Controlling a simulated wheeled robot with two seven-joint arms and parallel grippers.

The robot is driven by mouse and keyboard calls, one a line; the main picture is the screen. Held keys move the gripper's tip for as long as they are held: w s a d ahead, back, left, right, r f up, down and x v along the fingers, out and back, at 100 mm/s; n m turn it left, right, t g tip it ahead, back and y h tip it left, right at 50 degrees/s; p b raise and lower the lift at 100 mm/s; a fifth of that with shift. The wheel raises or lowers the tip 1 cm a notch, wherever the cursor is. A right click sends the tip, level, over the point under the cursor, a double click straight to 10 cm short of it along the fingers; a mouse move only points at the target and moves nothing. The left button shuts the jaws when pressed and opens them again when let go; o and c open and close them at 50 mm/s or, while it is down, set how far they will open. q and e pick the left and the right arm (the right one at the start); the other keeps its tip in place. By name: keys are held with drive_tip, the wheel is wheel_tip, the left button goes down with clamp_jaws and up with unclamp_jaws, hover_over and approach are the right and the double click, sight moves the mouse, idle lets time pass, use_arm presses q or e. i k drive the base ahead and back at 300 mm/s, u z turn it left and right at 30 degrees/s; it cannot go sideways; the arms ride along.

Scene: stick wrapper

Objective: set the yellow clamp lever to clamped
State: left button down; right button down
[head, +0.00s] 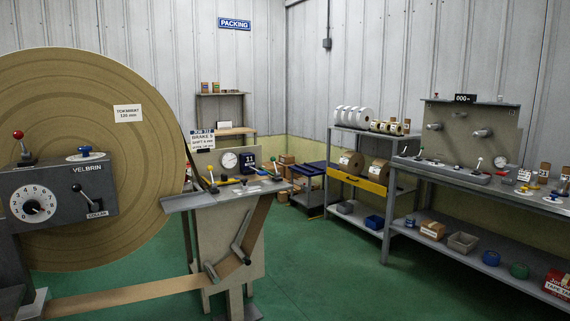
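Neither of my grippers is in view.
A big brown paper roll (80,100) and a grey VELBRIN control box (65,200) with a red-knobbed lever (18,135) fill the left. A shelf with a yellow-fronted drawer (372,187) and a long bench (450,175) stand right. Green floor (330,270) is free between.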

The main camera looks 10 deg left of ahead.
sight(209, 169)
drive_tip(key=z, duration=0.5)
drive_tip(key=i, duration=0.95)
drive_tip(key=u, duration=0.4)
drive_tip(key=i, duration=0.85)
drive_tip(key=u, duration=0.9)
